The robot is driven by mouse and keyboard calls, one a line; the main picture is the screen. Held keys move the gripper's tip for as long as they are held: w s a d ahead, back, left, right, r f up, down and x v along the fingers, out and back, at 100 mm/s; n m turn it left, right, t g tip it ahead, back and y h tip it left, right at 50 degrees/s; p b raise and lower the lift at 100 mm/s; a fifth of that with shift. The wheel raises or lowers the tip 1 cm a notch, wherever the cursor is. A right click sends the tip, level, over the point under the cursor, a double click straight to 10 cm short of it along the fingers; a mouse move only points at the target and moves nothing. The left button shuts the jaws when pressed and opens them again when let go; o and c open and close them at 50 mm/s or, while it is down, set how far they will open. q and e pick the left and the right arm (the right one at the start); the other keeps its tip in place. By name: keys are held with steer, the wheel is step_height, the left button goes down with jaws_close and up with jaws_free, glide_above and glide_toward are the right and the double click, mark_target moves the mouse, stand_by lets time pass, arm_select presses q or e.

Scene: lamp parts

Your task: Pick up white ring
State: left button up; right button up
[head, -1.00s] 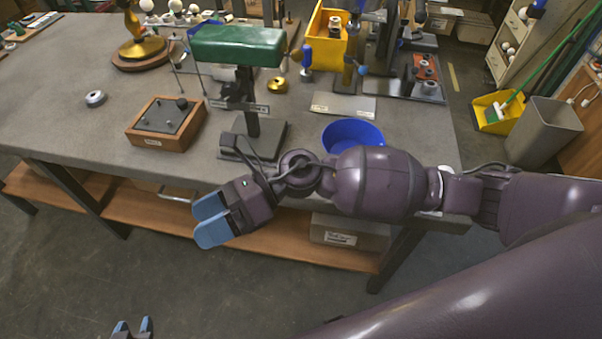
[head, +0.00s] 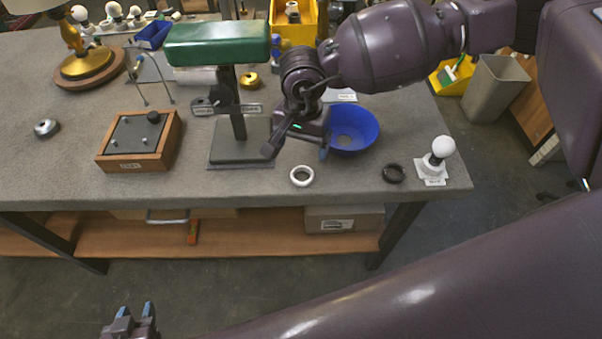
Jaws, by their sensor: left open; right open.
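The white ring (head: 294,181) lies flat near the table's front edge, in front of the green-shaded lamp and left of the blue bowl. My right gripper (head: 297,150) is open above and behind the ring, apart from it in the picture. My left gripper (head: 132,316) is open and empty at the bottom left, over the floor in front of the table.
The blue bowl (head: 368,132) stands just right of my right gripper. The green-shaded lamp (head: 218,45) is close on its left. A black ring (head: 393,174) and a white bulb on a base (head: 437,160) lie further right. A wooden control box (head: 140,143) stands left.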

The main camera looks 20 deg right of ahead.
mark_target(302, 179)
step_height(302, 179, down, 5)
steer(key=shift+d+r, duration=0.15)
steer(key=shift+r, duration=0.05)
steer(key=shift+w+f, duration=0.2)
steer(key=shift+f, duration=2.85)
arm_select(q)
steer(key=shift+s+f, duration=0.15)
steer(key=shift+f, duration=0.15)
